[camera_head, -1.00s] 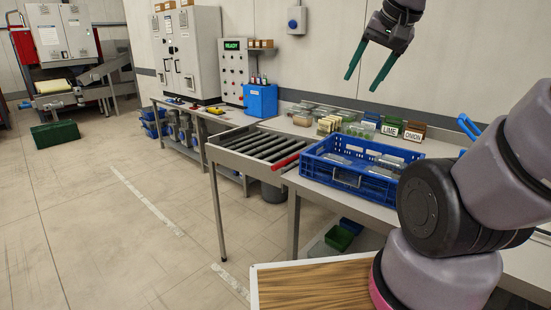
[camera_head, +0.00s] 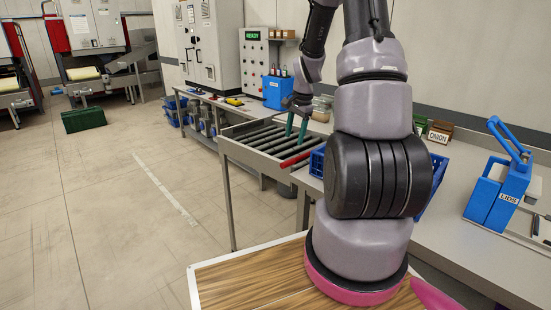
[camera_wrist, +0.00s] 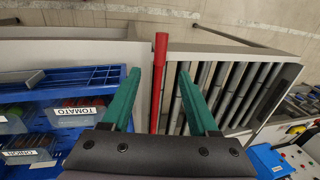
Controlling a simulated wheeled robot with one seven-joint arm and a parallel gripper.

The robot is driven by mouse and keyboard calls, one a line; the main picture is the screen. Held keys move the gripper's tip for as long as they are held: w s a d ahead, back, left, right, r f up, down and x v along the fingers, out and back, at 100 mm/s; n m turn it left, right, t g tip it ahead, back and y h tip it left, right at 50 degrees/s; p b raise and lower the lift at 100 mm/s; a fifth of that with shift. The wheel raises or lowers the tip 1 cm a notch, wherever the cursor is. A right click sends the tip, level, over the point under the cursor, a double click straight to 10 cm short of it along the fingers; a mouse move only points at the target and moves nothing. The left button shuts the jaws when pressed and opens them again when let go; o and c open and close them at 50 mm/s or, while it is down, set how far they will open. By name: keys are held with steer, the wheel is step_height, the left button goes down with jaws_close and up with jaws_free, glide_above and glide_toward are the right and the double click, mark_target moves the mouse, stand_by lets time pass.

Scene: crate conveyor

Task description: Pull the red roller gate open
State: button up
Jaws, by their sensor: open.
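The red roller gate (camera_head: 296,159) is a red bar at the near end of the roller conveyor (camera_head: 258,138). In the wrist view the red gate (camera_wrist: 160,75) runs lengthwise between my fingers, seen from above. My gripper (camera_head: 296,128) has green fingers pointing down over the rollers, close to the gate. In the wrist view my gripper (camera_wrist: 158,100) is open, with a finger on each side of the red bar and nothing held. The gap in height between fingertips and bar is hard to tell.
A blue crate (camera_wrist: 70,82) with labelled tubs sits beside the gate; my arm hides most of it in the head view. A blue lids holder (camera_head: 497,190) stands on the bench to the right. A blue box (camera_head: 277,92) stands behind the conveyor.

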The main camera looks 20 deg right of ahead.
mark_target(289, 161)
steer(key=f, duration=0.3)
steer(key=w+f, duration=0.1)
steer(key=f, duration=0.3)
steer(key=w+f, duration=0.1)
steer(key=f, duration=0.2)
steer(key=shift+w+a+f, duration=0.1)
steer(key=shift+a+f, duration=0.25)
steer(key=shift+a, duration=0.05)
jaws_close()
stand_by(0.9)
